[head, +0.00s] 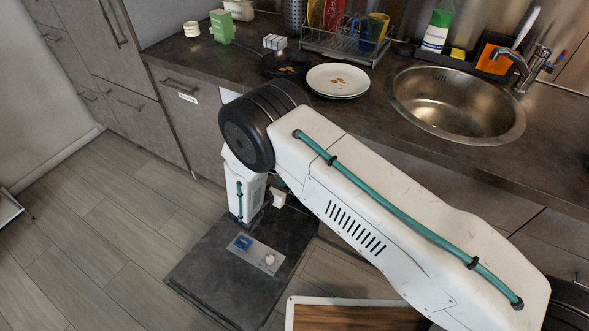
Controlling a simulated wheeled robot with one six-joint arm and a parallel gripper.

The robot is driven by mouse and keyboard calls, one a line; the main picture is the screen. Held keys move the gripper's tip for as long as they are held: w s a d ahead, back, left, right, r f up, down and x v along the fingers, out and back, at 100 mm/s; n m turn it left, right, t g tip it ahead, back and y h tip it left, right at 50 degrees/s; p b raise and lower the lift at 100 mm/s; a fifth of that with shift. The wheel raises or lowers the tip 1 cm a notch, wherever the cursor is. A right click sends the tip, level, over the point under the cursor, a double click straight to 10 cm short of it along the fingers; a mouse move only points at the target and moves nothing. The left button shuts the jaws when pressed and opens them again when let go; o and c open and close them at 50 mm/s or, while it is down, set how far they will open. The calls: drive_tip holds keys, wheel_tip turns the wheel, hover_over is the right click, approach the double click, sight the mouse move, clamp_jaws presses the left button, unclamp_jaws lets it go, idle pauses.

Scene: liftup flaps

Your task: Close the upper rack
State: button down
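The upper rack cannot be made out; my arm covers most of the opening below the counter. A pale inner edge (228,96) shows under the counter, left of my arm's big joint. My arm bends down over the open door, its lower links in front of the opening. My gripper's fingers are hidden behind the arm, so their relation to the rack does not show.
The counter (375,105) above holds a white plate (338,81), a dark pan (285,65), a dish rack (345,45) and a green carton (222,26). A round sink (457,103) is at right. A wood-topped board (352,315) is at the bottom.

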drive_tip(key=r+x, duration=0.1)
drive_tip(key=x, duration=1.2)
drive_tip(key=shift+w+d, duration=0.2)
drive_tip(key=shift+w, duration=0.1)
drive_tip(key=shift+w, duration=0.1)
drive_tip(key=w, duration=0.1)
drive_tip(key=w+d, duration=0.1)
drive_tip(key=w, duration=0.1)
drive_tip(key=shift+w+d+f, duration=0.1)
drive_tip(key=shift+d, duration=0.25)
drive_tip(key=shift+w+d, duration=0.15)
drive_tip(key=shift+w, duration=0.2)
